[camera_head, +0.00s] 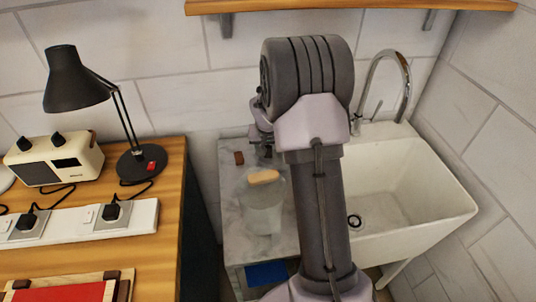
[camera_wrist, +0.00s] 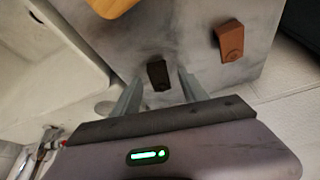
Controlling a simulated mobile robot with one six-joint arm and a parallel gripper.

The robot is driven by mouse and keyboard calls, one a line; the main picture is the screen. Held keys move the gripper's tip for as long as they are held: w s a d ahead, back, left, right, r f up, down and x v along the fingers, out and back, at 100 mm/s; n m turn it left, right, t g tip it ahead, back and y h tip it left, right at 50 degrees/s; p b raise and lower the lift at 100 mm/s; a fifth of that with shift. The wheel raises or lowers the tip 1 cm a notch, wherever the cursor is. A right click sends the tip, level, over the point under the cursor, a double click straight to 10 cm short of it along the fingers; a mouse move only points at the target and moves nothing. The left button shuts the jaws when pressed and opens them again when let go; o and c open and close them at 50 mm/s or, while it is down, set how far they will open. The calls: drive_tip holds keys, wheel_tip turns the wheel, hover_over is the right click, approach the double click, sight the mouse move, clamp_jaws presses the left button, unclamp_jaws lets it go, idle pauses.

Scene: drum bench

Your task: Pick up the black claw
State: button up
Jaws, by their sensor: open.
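The black claw (camera_wrist: 157,75) is a small dark block on the grey marble top in the wrist view. It appears between the two fingertips of my gripper (camera_wrist: 161,80), which is open and empty. I cannot tell how far the fingertips are above the claw. In the head view my gripper (camera_head: 262,143) hangs over the back of the marble top, partly behind my arm, and the black claw cannot be made out clearly there.
A brown claw-like piece (camera_wrist: 230,41) lies to the right on the marble top (camera_wrist: 190,35); it also shows in the head view (camera_head: 239,158). A clear container (camera_head: 262,208) with a wooden-coloured piece (camera_head: 263,177) stands nearer. A white sink (camera_head: 410,190) is at the right.

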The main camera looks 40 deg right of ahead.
clamp_jaws()
drive_tip(key=shift+r, duration=0.2)
